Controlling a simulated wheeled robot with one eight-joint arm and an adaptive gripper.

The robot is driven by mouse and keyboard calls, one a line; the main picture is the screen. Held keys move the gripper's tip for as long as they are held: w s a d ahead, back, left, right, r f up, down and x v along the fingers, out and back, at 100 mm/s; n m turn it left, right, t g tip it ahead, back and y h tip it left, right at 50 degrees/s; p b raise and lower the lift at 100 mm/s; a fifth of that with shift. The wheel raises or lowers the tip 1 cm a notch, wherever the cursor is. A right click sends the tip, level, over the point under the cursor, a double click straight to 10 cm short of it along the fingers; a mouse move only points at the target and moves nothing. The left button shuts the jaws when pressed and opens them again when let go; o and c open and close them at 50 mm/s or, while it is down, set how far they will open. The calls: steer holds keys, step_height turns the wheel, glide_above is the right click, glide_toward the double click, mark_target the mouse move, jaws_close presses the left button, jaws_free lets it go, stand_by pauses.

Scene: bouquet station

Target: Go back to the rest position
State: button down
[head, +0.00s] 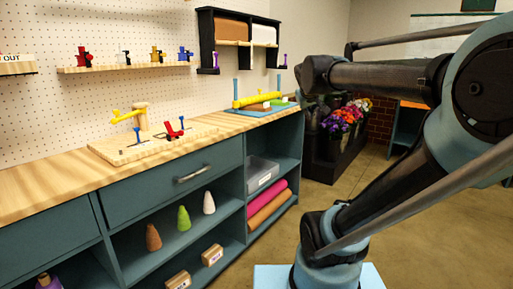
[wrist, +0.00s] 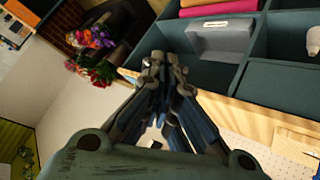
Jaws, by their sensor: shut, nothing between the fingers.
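My gripper (wrist: 163,75) shows in the wrist view with its fingers together and nothing between them. In that view it points toward the shelf unit, with the grey bin (wrist: 222,42) beyond the fingertips. It does not touch anything that I can see. In the head view my arm fills the right side, and I cannot make out the gripper's fingers there.
A teal workbench (head: 150,205) with a wooden top runs along the left. On it are a wooden board (head: 150,150) with coloured parts and a blue tray (head: 262,109). Flowers (head: 345,116) stand in a dark rack behind my arm. Open floor (head: 400,215) lies at the right.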

steer(key=s+a+f+m+g+y, duration=0.1)
steer(key=s+f+g, duration=0.6)
steer(key=s+f, duration=1.8)
step_height(320, 180, down, 2)
steer(key=shift+f+m+g+y, duration=0.15)
steer(key=shift+m+g+y, duration=0.15)
steer(key=shift+m+y, duration=0.45)
steer(key=shift+w+f, duration=0.2)
steer(key=shift+w, duration=0.25)
